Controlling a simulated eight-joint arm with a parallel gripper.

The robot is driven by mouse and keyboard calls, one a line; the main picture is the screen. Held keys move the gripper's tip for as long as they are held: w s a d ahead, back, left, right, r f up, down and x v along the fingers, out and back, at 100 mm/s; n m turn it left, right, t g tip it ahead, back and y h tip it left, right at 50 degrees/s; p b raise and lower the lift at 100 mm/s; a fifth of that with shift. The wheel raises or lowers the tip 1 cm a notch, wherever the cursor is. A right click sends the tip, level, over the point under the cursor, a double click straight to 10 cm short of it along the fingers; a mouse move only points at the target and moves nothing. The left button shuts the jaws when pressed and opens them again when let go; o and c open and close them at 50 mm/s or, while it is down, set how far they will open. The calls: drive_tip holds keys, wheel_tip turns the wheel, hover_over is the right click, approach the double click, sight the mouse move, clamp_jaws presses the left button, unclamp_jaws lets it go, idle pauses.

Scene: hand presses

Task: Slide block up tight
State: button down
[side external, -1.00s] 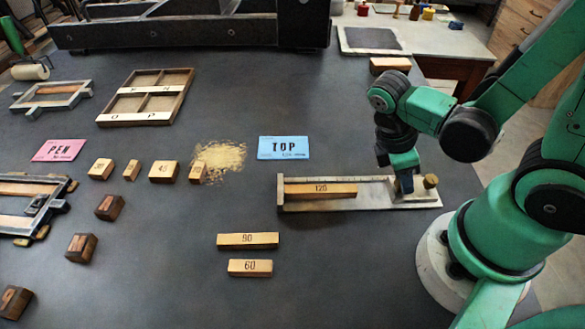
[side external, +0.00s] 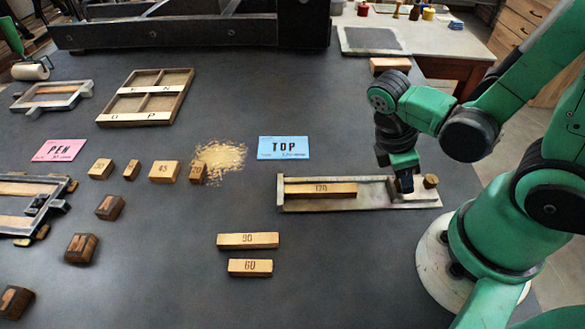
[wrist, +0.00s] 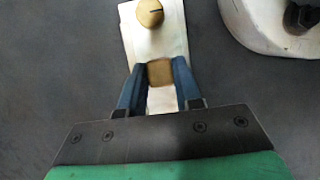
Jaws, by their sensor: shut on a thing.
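The metal composing stick (side external: 330,207) lies right of centre in the side view. A wooden piece marked 120 (side external: 320,190) lies in its left part, against the back wall. My gripper (side external: 405,186) points down over the stick's right part, next to a round brass knob (side external: 431,181). A clear gap separates it from the 120 piece. In the wrist view my gripper (wrist: 160,84) has its blue fingers shut on a small brown block (wrist: 160,73), the slide block. The knob (wrist: 150,13) shows beyond it on the pale plate. In the side view the fingers mostly hide the block.
Wooden pieces marked 90 (side external: 248,241) and 60 (side external: 250,268) lie in front of the stick. A blue TOP card (side external: 284,148) and a sawdust patch (side external: 220,160) lie behind and left. A divided tray (side external: 187,98) stands farther back. The table right of the loose pieces is clear.

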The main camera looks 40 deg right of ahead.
sight(374, 194)
drive_tip(key=w+a, duration=0.4)
drive_tip(key=shift+a, duration=0.25)
drive_tip(key=c, duration=0.6)
unclamp_jaws()
drive_tip(key=shift+v, duration=2.8)
